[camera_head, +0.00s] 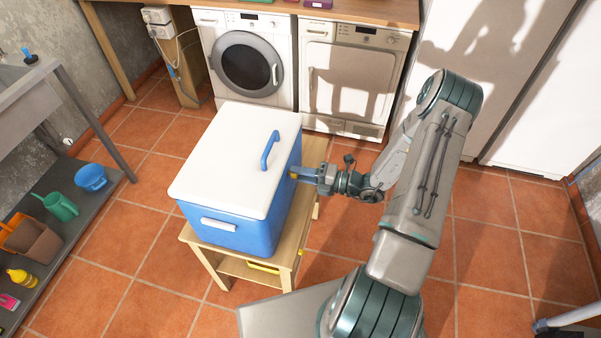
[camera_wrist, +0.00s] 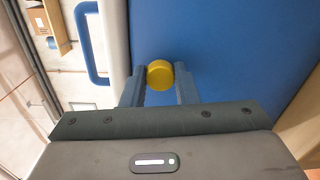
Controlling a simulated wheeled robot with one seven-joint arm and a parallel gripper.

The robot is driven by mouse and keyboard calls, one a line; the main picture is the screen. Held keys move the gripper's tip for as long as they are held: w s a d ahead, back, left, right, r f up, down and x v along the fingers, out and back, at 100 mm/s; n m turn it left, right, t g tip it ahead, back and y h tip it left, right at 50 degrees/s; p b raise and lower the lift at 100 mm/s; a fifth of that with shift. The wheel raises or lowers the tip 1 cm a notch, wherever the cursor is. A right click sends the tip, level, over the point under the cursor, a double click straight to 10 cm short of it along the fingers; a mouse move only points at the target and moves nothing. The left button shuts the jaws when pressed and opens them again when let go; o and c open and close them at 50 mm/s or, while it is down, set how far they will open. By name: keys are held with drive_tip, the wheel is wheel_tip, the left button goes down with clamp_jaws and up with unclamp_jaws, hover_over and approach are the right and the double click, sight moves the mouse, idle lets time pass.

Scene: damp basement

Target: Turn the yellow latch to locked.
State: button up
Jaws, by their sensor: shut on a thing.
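A blue cooler box (camera_head: 256,232) with a white lid (camera_head: 225,160) and a blue lid handle (camera_head: 269,150) stands on a small wooden table (camera_head: 203,250). The yellow latch (camera_wrist: 160,74) is on the cooler's blue side and shows as a round knob in the wrist view. My gripper (camera_head: 300,174) reaches the cooler's right side from the right. In the wrist view my gripper (camera_wrist: 160,82) has one finger on each side of the yellow latch and is shut on it. Any lock marking is not visible, so I cannot tell the latch's setting.
A washer (camera_head: 247,62) and a dryer (camera_head: 350,80) stand behind, under a wooden counter (camera_head: 360,10). A low grey shelf (camera_head: 85,215) with a blue bowl (camera_head: 91,177) and a green watering can (camera_head: 58,206) is at left. Tiled floor around the table is clear.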

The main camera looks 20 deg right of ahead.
drive_tip(key=o, duration=1)
drive_tip(key=b+v, duration=0.2)
drive_tip(key=v, duration=1.2)
drive_tip(key=shift+b, duration=0.4)
drive_tip(key=shift+w+a+r, duration=0.1)
